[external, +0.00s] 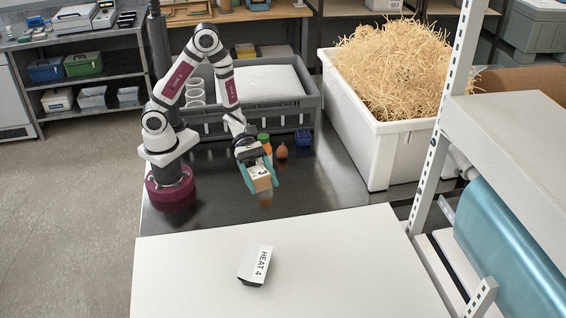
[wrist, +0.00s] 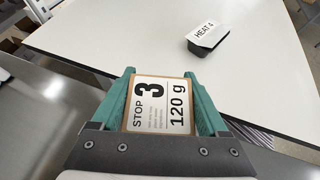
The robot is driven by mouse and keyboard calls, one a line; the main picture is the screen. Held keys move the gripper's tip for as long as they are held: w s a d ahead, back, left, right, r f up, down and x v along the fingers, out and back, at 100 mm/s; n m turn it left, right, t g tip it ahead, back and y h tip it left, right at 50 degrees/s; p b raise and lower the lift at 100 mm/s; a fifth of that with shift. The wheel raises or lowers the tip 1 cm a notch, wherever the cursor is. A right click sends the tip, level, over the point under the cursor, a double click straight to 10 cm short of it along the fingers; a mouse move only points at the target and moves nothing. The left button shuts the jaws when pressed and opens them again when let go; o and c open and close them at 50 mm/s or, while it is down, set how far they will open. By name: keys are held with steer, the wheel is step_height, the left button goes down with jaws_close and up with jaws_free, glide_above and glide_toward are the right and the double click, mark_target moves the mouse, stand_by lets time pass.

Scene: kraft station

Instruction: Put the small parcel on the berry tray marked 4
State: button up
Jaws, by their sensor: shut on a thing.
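My gripper (external: 261,184) is shut on a small brown parcel (external: 262,180), held above the dark table. In the wrist view the parcel (wrist: 160,103) sits between the two green fingers; its white label reads "STOP 3" and "120 g". A small black tray (wrist: 212,50) with a white top marked "HEAT 4" lies on the white table, ahead and to the right in the wrist view. In the external view the tray (external: 256,263) is nearer the camera than my gripper, apart from it. The tray's inside is hidden.
The white tabletop (external: 350,250) is otherwise clear. Behind my gripper stand a green-topped bottle (external: 263,139), a reddish-brown round thing (external: 281,152) and a small blue box (external: 303,136). A grey crate (external: 290,114) and a white bin (external: 370,135) of shavings stand behind. A perforated post (external: 440,140) stands right.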

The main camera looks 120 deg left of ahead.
steer(key=w+d+r+m+g+h, duration=0.2)
steer(key=d+m, duration=0.1)
steer(key=d, duration=0.7)
steer(key=w+d+r+m+g+h, duration=0.2)
steer(key=d+r, duration=0.1)
steer(key=d, duration=0.7)
steer(key=w+d+r+m+g+h, duration=0.2)
steer(key=d+m, duration=0.1)
steer(key=d, duration=0.7)
glide_above(253, 271)
steer(key=f, duration=0.6)
steer(key=shift+s+d, duration=0.1)
steer(key=shift+s, duration=0.1)
step_height(253, 271, down, 4)
steer(key=shift+w+f, duration=0.1)
steer(key=shift+w, duration=0.05)
